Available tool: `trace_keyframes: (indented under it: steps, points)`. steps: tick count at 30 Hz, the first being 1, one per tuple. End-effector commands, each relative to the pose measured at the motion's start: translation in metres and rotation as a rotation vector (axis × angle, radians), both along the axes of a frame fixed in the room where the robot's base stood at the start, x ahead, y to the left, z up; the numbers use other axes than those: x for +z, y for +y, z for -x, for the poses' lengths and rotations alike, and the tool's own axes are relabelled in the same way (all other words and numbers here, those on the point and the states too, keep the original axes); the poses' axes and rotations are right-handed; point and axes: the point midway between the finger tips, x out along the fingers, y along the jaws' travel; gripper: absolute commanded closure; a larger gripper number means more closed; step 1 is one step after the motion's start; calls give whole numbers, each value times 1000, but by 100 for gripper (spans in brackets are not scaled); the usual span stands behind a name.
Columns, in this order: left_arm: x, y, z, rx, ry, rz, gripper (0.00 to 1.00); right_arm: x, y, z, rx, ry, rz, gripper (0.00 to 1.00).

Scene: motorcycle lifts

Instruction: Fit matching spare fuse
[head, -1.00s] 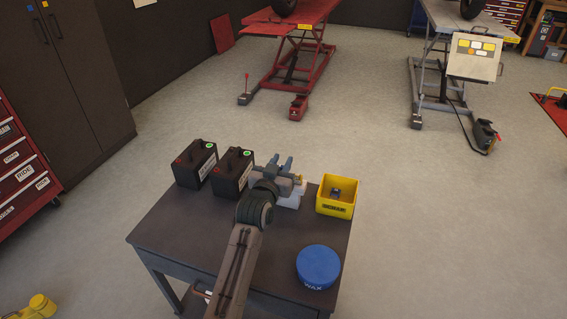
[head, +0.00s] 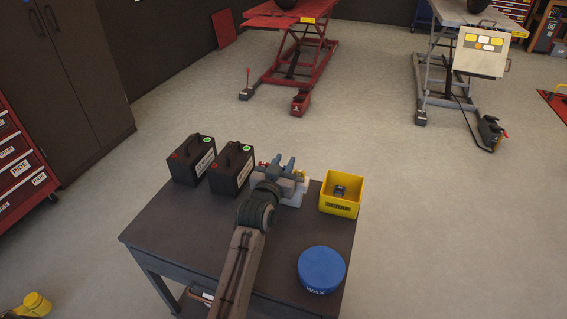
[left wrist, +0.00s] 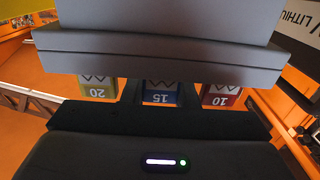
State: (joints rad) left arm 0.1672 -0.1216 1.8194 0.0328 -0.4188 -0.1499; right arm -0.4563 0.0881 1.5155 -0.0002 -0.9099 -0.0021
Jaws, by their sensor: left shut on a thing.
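My left gripper (head: 283,165) reaches over the table to a grey block at its far edge, its arm coming up from below. In the left wrist view, its dark fingers are shut on the blue fuse marked 15 (left wrist: 160,92). A yellow fuse marked 20 (left wrist: 97,88) and a red fuse marked 10 (left wrist: 222,95) stand on either side of it. A pale grey slab (left wrist: 160,50) hides part of the fuses. I cannot tell whether the blue fuse is still seated. My right gripper is not in view.
Two black batteries (head: 193,160) stand left of the gripper. A yellow bin (head: 340,207) with a small dark item inside stands right. A blue wax tin (head: 321,269) sits at the table's (head: 200,240) front right. Motorcycle lifts (head: 295,60) stand far back.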

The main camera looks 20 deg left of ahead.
Motion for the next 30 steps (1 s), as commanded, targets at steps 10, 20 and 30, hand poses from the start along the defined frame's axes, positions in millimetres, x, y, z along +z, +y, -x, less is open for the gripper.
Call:
trace_keyframes:
  steps: [10, 20, 30]
  points:
    - [0, 0, 1, 0, 0, 0, 95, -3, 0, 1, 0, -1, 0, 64]
    - [-3, 0, 1, 0, 1, 0, 52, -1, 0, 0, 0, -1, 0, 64]
    - [-6, 0, 1, 0, 0, 0, 52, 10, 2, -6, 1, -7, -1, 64]
